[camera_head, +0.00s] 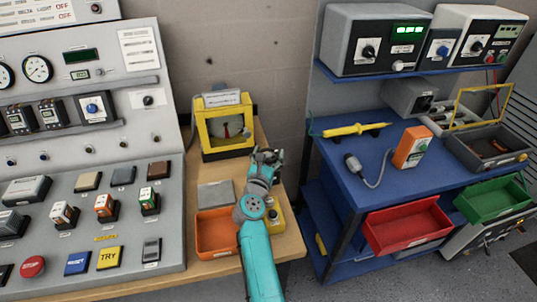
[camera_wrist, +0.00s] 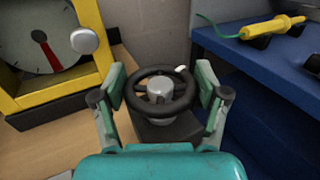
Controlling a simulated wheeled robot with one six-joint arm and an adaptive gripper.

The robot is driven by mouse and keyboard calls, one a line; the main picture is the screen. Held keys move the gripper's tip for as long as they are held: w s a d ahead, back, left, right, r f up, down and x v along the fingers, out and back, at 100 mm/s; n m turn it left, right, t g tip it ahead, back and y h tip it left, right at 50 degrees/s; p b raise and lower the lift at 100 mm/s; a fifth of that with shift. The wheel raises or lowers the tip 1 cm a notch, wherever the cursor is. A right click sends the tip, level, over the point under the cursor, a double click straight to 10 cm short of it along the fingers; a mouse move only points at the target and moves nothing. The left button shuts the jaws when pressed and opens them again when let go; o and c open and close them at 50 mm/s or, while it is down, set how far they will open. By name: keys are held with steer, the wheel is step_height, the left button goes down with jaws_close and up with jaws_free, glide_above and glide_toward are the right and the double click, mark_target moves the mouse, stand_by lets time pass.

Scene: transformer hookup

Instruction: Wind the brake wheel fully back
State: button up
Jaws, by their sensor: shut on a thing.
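The brake wheel (camera_wrist: 137,98) is a black ring with dark spokes and a grey hub, seen in the middle of the wrist view. A small white mark or knob sits at the upper right of its rim. My gripper (camera_wrist: 161,83) has one green-padded finger on each side of the wheel and is shut on its rim. In the head view my gripper (camera_head: 266,157) is at the right end of the wooden bench, and the wheel is mostly hidden behind it. A yellow-framed dial unit (camera_head: 207,143) with a red needle stands just left of the gripper.
An orange tray (camera_head: 216,250) and a grey plate (camera_head: 215,194) lie on the bench (camera_head: 180,268) left of my arm. A control panel (camera_head: 120,190) stands farther left. A blue shelf unit (camera_head: 352,192) with a yellow probe (camera_head: 350,130) and red bin (camera_head: 408,226) stands close on the right.

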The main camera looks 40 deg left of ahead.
mark_target(269, 154)
steer(key=shift+f+n+g+y, duration=0.25)
steer(key=shift+n+g+y, duration=0.6)
steer(key=shift+y, duration=0.45)
steer(key=shift+n+y, duration=0.25)
steer(key=shift+y, duration=0.05)
steer(key=shift+r+n+g+y, duration=0.1)
steer(key=shift+n+g+y, duration=0.2)
steer(key=shift+y, duration=0.1)
steer(key=o, duration=1.2)
steer(key=shift+c, duration=0.2)
steer(key=shift+r, duration=0.1)
step_height(269, 154, up, 10)
